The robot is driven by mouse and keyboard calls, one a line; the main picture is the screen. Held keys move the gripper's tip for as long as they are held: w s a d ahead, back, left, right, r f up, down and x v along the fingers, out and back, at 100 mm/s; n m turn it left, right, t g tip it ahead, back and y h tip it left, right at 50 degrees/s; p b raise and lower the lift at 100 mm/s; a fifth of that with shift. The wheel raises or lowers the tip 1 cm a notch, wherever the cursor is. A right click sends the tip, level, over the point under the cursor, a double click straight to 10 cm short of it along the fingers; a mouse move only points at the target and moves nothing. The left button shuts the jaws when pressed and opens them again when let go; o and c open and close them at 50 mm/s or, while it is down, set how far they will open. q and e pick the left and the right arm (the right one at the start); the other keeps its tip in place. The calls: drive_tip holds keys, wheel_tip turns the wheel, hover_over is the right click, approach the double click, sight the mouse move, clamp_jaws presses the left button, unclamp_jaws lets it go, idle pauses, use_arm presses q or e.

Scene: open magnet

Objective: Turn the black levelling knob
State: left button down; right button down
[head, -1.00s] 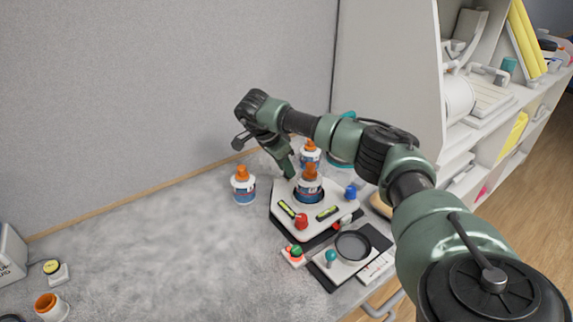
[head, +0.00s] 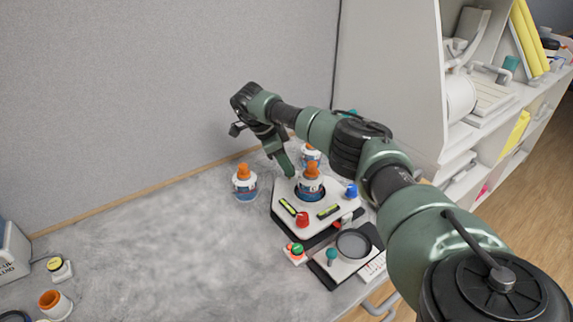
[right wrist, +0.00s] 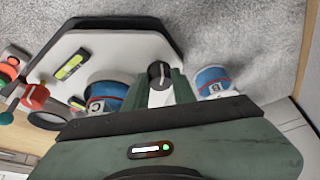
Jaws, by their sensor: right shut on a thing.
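The black levelling knob (right wrist: 159,74), with a white line across its top, sits at a corner of the white levelling plate (right wrist: 135,47). In the right wrist view it is between the two fingers of my right gripper (right wrist: 160,88), which is shut on it. In the head view my right gripper (head: 287,166) reaches down at the plate's back left corner and hides the knob. The plate (head: 292,228) also carries a red knob (head: 302,219), a blue knob (head: 351,191) and two yellow-green spirit levels (head: 328,212). My left gripper is not in view.
An orange-capped bottle (head: 311,188) stands in the plate's middle. Another bottle (head: 244,184) stands left of my right gripper, and one more (head: 310,154) close behind. A button box (head: 295,253) and a dark tray (head: 322,273) lie in front. The left table is mostly clear.

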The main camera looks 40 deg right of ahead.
drive_tip(key=shift+w+r, duration=0.1)
drive_tip(key=c, duration=1.1)
unclamp_jaws()
drive_tip(key=shift+c, duration=0.2)
drive_tip(key=b+v, duration=0.2)
drive_tip(key=v, duration=0.5)
drive_tip(key=shift+r, duration=0.3)
drive_tip(key=shift+w+a, duration=0.1)
